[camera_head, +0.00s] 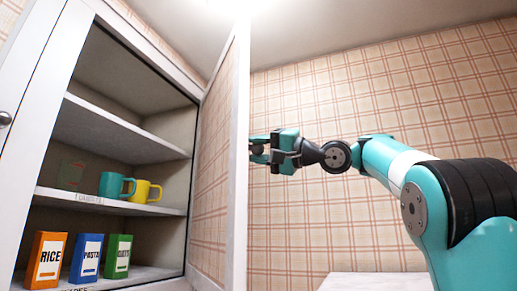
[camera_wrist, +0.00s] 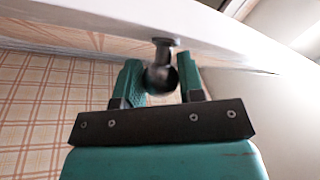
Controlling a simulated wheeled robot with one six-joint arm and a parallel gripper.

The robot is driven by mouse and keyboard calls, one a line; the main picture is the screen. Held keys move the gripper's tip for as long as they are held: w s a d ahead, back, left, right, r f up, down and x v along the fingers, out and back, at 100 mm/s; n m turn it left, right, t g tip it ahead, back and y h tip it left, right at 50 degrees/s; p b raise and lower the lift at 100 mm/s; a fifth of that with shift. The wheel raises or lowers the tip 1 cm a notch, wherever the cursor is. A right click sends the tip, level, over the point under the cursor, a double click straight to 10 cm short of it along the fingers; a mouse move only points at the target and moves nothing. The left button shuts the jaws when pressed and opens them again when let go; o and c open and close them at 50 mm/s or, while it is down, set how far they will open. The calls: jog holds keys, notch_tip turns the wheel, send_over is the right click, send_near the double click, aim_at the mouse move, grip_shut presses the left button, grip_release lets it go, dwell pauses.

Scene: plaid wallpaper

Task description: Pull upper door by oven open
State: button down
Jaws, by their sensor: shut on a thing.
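The upper cabinet door (camera_head: 241,150) stands swung open at the right side of the cabinet, its white edge facing the head camera. Plaid pattern shows within its frame. In the wrist view the white door (camera_wrist: 225,38) crosses the top, with a dark round knob (camera_wrist: 161,78) on a short stem. My gripper (camera_head: 260,149) is at the outer side of the door. Its teal fingers (camera_wrist: 160,72) are around the knob, shut on it. The knob is hidden behind the door edge in the head view.
The open cabinet holds a teal mug (camera_head: 115,186), a yellow mug (camera_head: 145,191) and a rice box (camera_head: 47,261) beside two other boxes. Another door with a knob (camera_head: 5,118) is at far left. A white surface (camera_head: 375,281) lies below my arm.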

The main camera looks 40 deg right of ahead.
jog(key=c, duration=0.8)
grip_release()
jog(key=shift+w+d+r, duration=0.1)
jog(key=shift+w, duration=0.05)
jog(key=shift+o, duration=0.2)
jog(key=b+v, duration=0.8)
jog(key=v, duration=0.4)
jog(key=shift+b, duration=0.35)
